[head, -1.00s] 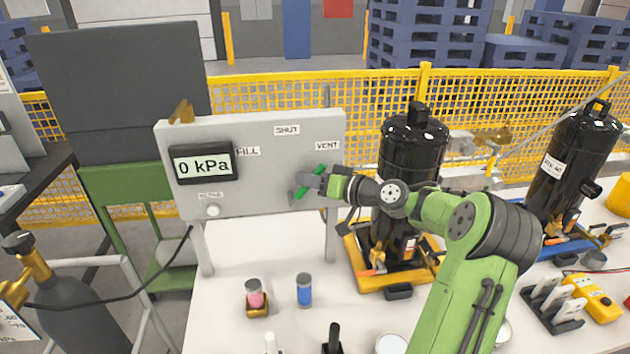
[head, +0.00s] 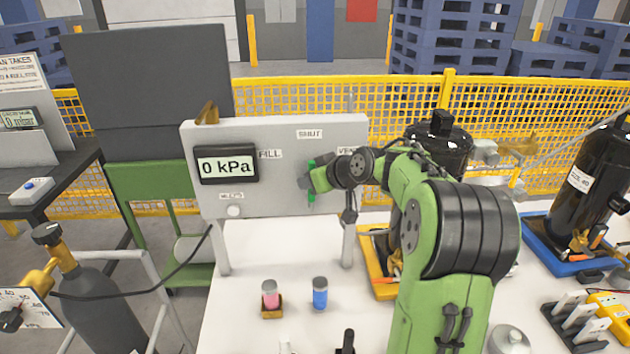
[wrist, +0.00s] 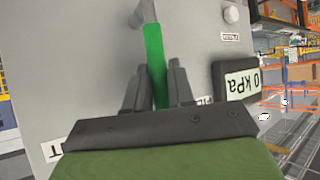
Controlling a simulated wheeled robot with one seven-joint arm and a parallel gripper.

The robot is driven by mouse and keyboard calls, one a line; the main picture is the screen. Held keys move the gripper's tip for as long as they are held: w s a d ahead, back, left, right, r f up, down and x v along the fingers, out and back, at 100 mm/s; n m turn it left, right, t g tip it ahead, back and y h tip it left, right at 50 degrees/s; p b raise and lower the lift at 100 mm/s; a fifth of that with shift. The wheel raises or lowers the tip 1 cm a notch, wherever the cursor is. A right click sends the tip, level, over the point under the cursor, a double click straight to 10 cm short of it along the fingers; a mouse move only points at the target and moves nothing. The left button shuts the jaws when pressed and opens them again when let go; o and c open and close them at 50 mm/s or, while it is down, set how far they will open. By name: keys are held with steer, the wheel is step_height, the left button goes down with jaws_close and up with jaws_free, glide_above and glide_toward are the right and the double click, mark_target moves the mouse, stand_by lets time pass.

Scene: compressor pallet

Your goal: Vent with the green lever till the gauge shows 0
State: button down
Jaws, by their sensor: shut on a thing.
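The grey panel (head: 270,195) carries the gauge (head: 226,164), which reads 0 kPa. The gauge shows upside down in the wrist view (wrist: 240,84). The green lever (head: 311,196) sits on the panel below the SHUT label (head: 310,134) and stands about upright, partly hidden by my gripper (head: 309,182). The VENT label (head: 346,150) is to the right, partly covered by my arm; the FILL label (head: 270,154) is to the left. In the wrist view the lever (wrist: 156,60) lies between the two fingers of my gripper (wrist: 160,85), which is shut on it.
A pink-filled jar (head: 270,295) and a blue one (head: 320,293) stand on the white table (head: 245,270) before the panel. A black compressor (head: 440,140) is behind my arm. A gas cylinder (head: 95,310) with a hose stands at left.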

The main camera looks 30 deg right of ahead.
steer(key=shift+a+f, duration=0.1)
steer(key=shift+f, duration=0.05)
steer(key=c, duration=1.3)
jaws_free()
steer(key=shift+c, duration=0.2)
steer(key=p+v, duration=0.2)
steer(key=v, duration=1.3)
steer(key=shift+s+r+p, duration=0.2)
steer(key=shift+s+p, duration=0.15)
steer(key=shift+p, duration=0.05)
